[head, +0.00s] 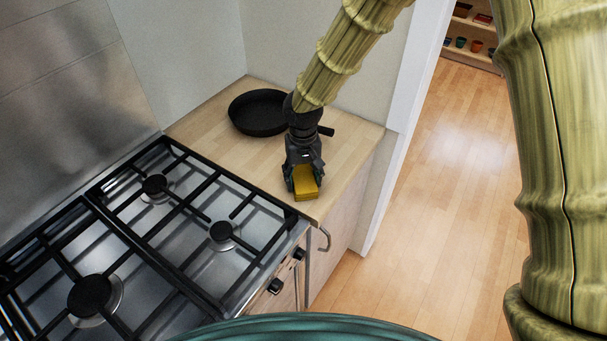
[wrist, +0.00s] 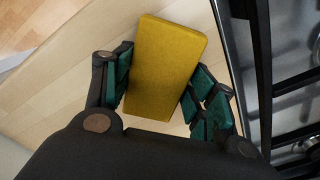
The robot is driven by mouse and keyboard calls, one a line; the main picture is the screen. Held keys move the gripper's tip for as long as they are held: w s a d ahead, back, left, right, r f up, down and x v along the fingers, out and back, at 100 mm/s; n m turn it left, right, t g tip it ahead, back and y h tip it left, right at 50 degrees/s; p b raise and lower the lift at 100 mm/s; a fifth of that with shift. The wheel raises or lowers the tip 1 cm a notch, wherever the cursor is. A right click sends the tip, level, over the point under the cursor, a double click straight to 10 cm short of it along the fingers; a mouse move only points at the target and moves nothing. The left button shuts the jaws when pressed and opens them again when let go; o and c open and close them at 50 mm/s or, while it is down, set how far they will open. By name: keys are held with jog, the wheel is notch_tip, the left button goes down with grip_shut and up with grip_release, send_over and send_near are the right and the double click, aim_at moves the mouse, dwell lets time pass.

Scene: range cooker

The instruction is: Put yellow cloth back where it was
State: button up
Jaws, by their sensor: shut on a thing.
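The yellow cloth (head: 305,184) looks like a flat rectangular block at the front of the wooden counter (head: 345,146), beside the cooker. My gripper (head: 304,179) is over it and shut on it. In the wrist view the cloth (wrist: 165,66) lies between the two green-padded fingers (wrist: 157,94), one along each long side.
A black frying pan (head: 258,112) stands behind my gripper at the back of the counter. The cooker (head: 188,215) with black grates is to the left. The counter's front edge is close, with wooden floor (head: 440,165) beyond. Some counter to the right is clear.

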aim_at(303, 178)
jog(key=o, duration=0.9)
jog(key=shift+r, duration=0.1)
notch_tip(303, 178, up, 12)
jog(key=shift+f+b, duration=0.1)
jog(key=shift+b, duration=1.15)
